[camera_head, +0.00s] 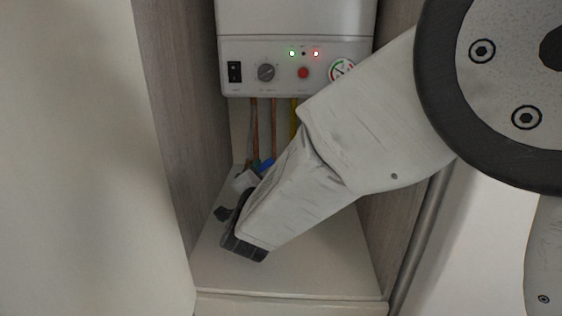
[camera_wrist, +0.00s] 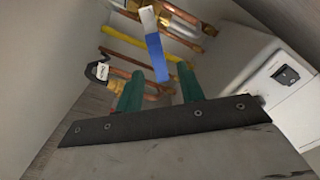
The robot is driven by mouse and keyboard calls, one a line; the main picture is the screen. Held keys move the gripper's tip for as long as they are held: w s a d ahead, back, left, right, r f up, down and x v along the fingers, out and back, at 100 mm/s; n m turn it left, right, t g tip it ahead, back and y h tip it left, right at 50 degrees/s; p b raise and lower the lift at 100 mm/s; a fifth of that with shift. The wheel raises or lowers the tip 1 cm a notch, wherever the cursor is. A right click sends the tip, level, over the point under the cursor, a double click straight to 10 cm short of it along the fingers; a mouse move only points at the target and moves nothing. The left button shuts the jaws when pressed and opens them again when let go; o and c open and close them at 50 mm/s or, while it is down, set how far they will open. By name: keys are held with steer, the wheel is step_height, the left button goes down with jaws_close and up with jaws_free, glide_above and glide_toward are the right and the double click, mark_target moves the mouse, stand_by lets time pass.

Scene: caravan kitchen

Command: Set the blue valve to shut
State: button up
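The blue valve handle (camera_wrist: 156,57) shows in the wrist view as a flat blue lever with a bare metal upper part. It hangs near the copper pipes. In the head view only a small blue piece (camera_head: 267,164) shows beside my arm. My gripper (camera_wrist: 160,70) has two green fingers set wide apart. The lower end of the blue lever lies between the fingertips in the picture, with a gap on both sides. I cannot tell how deep it sits between them. In the head view my arm hides most of the fingers and the valve.
A white heater unit (camera_head: 295,80) with a switch, knob and lights hangs above the pipes. Copper pipes (camera_head: 274,122) and a yellow pipe (camera_wrist: 122,36) run beside the valve. A black-handled fitting (camera_wrist: 97,71) is at left. Cabinet walls (camera_head: 180,120) stand close on both sides.

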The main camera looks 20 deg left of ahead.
mark_target(265, 166)
steer(key=x, duration=0.6)
steer(key=shift+d, duration=0.1)
jaws_close()
